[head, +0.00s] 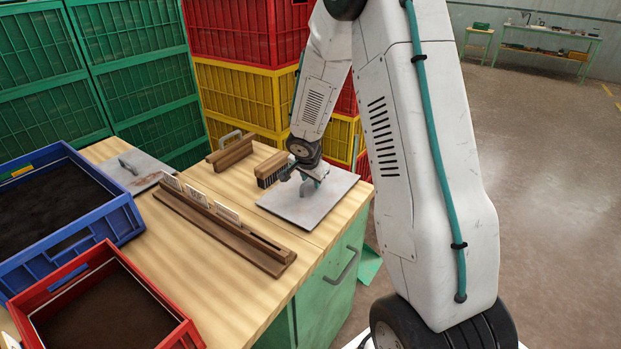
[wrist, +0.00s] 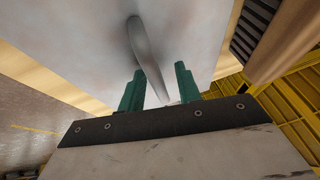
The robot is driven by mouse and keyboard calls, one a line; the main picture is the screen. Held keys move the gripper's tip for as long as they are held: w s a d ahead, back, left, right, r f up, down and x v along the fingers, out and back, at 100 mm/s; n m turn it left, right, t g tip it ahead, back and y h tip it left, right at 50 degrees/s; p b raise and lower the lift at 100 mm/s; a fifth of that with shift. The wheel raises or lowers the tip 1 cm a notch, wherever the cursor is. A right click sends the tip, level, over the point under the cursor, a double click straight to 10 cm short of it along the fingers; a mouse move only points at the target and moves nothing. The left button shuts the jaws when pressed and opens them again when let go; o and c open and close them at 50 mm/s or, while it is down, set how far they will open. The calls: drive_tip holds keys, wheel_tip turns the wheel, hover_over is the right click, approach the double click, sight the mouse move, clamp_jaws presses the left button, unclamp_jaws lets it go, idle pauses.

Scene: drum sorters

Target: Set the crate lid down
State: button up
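The crate lid (head: 285,208) is a flat grey plate, lying level at the right end of the wooden bench top near its edge. It appears to rest on the wood, though its underside is hidden. In the wrist view the lid (wrist: 90,35) fills the upper part, with its bar handle (wrist: 147,55) standing out. My gripper (head: 315,182) is over the lid at the handle. Its two green fingers (wrist: 159,82) stand on either side of the handle, with a gap visible on both sides, so it is open around it.
A wooden brush (head: 270,169) lies close by the lid's far left side. A slotted wooden rack (head: 225,225) with cards is to the left. A second grey plate with a handle (head: 137,176), a blue crate (head: 115,220) and a red crate (head: 165,325) are further left.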

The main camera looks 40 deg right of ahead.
drive_tip(key=v, duration=1.2)
drive_tip(key=s+a+r+n+g, duration=0.1)
drive_tip(key=s+a+r+n, duration=0.5)
drive_tip(key=s+r, duration=0.6)
drive_tip(key=s+a+n+y, duration=0.1)
drive_tip(key=s+a+n, duration=0.1)
drive_tip(key=s, duration=0.4)
drive_tip(key=s+a+r+n+g+y, duration=0.1)
drive_tip(key=s+a+n, duration=0.2)
drive_tip(key=s, duration=0.4)
drive_tip(key=s+a+r+n+y, duration=0.1)
drive_tip(key=s+a+n, duration=0.2)
drive_tip(key=s+a, duration=0.2)
drive_tip(key=shift+s+y, duration=0.3)
drive_tip(key=shift+s, duration=0.55)
